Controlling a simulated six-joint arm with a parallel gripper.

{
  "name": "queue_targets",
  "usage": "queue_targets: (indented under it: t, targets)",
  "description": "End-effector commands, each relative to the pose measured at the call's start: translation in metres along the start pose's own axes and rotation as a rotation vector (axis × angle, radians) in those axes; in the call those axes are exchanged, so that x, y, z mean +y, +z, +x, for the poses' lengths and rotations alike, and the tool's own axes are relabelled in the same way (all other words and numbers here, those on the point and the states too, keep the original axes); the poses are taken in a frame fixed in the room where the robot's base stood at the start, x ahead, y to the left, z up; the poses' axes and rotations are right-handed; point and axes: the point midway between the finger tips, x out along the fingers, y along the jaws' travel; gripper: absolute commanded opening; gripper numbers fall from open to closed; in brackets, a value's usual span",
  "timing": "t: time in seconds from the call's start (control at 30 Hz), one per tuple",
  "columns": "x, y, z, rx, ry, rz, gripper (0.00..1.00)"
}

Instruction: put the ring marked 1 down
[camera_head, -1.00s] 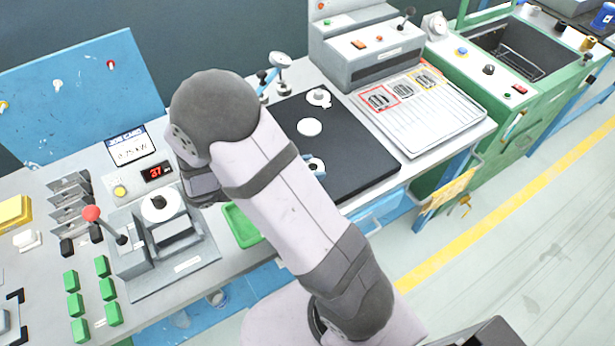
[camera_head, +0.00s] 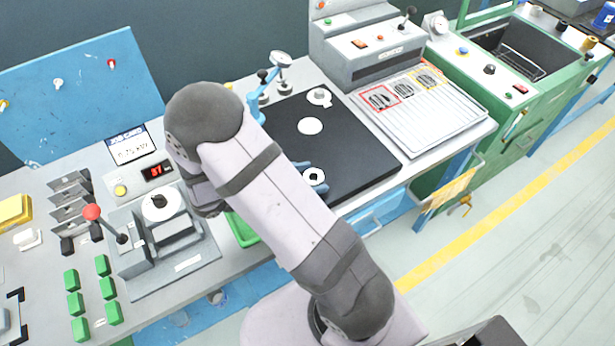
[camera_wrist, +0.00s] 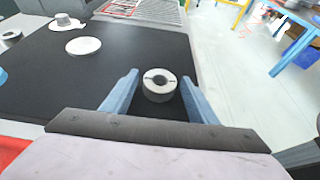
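A small pale ring (camera_head: 315,177) with a dark centre hole is at the front part of the black mat (camera_head: 350,160). In the wrist view the ring (camera_wrist: 159,94) is between the two blue fingers of my gripper (camera_wrist: 160,77), with a narrow gap on each side. The gripper looks open around it. The ring appears flat and upright on the mat; its underside is hidden. I cannot read a number on it. In the head view my arm covers most of the gripper (camera_head: 312,176).
A white disc (camera_head: 310,126) and a white flanged piece (camera_head: 319,97) lie farther back on the mat. A blue-armed stand (camera_head: 262,95) is at the mat's back left. A green tray (camera_head: 241,229) is left of the mat. The mat's right part is clear.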

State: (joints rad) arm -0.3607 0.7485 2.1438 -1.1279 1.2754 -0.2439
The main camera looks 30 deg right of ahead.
Motion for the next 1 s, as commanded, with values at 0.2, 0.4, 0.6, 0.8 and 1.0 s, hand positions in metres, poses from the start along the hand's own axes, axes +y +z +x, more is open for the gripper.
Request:
queue_targets:
  t: [0.2,0.4,0.6,0.8,1.0]
  targets:
    - [0.0,0.001,0.0,0.0,0.0,0.0,0.54]
    - [0.001,0.002,-0.008,0.001,0.002,0.001,0.54]
    - [0.002,0.002,-0.036,0.001,0.006,0.002,0.54]
    - [0.001,0.001,-0.073,0.002,0.005,0.001,0.54]
    - [0.001,0.002,-0.103,0.002,0.004,0.002,0.54]
